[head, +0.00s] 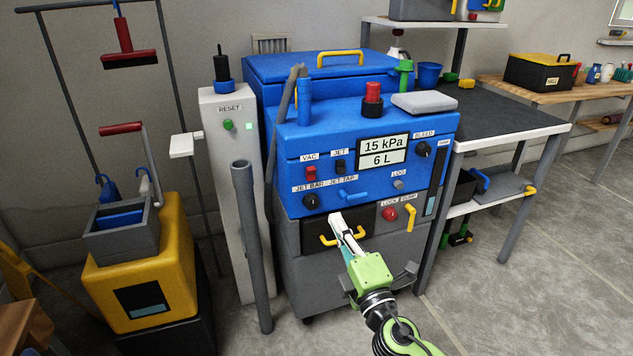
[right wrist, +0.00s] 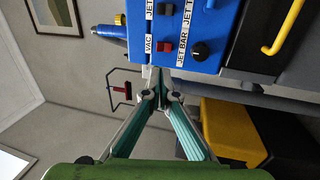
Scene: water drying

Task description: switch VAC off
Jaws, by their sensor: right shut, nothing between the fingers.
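The blue machine's front panel (head: 290,150) carries the red VAC switch (head: 311,173) under its VAC label. The switch also shows in the right wrist view (right wrist: 166,47), where the picture is turned sideways. A black JET switch (head: 340,167) sits to its right, and a black JET BAR knob (head: 311,201) below it. The display (head: 383,150) reads 15 kPa and 6 L. My right gripper (head: 338,218) is shut and empty, in front of the machine, below and right of the VAC switch in the head view. It appears apart from the switch. My left gripper is not in view.
A yellow drawer handle (head: 328,240) is close to the right gripper in the head view. A grey upright pipe (head: 252,240) and a white RESET post (head: 228,130) stand left of the machine. A yellow mop bucket (head: 140,280) is further left.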

